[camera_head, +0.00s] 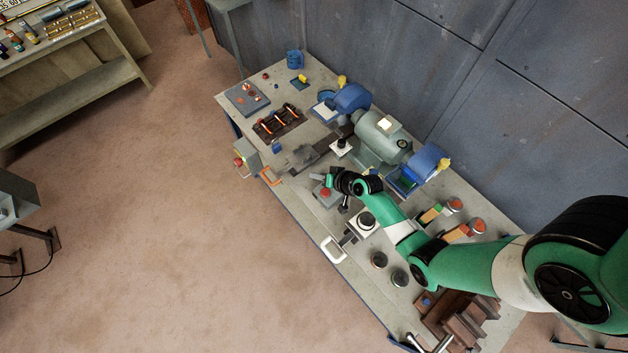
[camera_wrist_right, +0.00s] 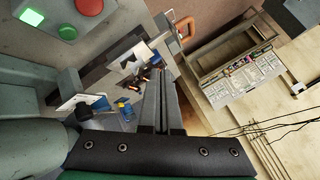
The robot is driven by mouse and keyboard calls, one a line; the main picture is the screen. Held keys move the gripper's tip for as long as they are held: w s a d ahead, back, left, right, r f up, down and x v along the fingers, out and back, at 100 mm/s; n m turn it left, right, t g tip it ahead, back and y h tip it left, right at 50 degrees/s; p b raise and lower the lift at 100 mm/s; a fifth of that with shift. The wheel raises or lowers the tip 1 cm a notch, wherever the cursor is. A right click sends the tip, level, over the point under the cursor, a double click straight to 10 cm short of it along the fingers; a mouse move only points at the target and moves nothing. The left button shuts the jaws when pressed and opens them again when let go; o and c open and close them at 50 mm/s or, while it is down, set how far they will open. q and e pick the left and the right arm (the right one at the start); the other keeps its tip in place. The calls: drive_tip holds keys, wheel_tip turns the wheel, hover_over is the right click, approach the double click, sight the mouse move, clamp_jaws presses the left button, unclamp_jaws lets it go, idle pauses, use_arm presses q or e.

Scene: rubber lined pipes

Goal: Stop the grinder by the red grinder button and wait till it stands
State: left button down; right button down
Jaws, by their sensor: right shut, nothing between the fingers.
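The bench grinder has a grey-green motor body (camera_head: 380,137) and blue wheel guards at both ends, and stands at the bench's back. Whether its wheels turn cannot be told. A grey button box with a red button (camera_head: 325,192) sits on the bench in front of it. In the right wrist view a red button (camera_wrist_right: 90,5), a green button (camera_wrist_right: 67,32) and a bright green lit square (camera_wrist_right: 31,16) show at top left. My right gripper (camera_head: 333,178) is shut and empty, close beside the button box; contact cannot be told. My left gripper is out of view.
A rack with orange-marked rods (camera_head: 279,121) lies farther left. Round containers (camera_head: 379,260) stand right of the gripper, below my arm.

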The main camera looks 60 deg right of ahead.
sight(327, 195)
drive_tip(key=shift+m+g+h, duration=0.3)
drive_tip(key=shift+m, duration=0.3)
drive_tip(key=s, duration=0.1)
drive_tip(key=s+d+f, duration=0.1)
drive_tip(key=s+f, duration=0.1)
drive_tip(key=shift+s+d, duration=0.3)
drive_tip(key=shift+s, duration=0.05)
wheel_tip(327, 195, down, 9)
drive_tip(key=b, duration=0.8)
drive_tip(key=shift+r, duration=0.1)
idle(0.9)
drive_tip(key=shift+f+b, duration=0.45)
drive_tip(key=shift+b, duration=0.15)
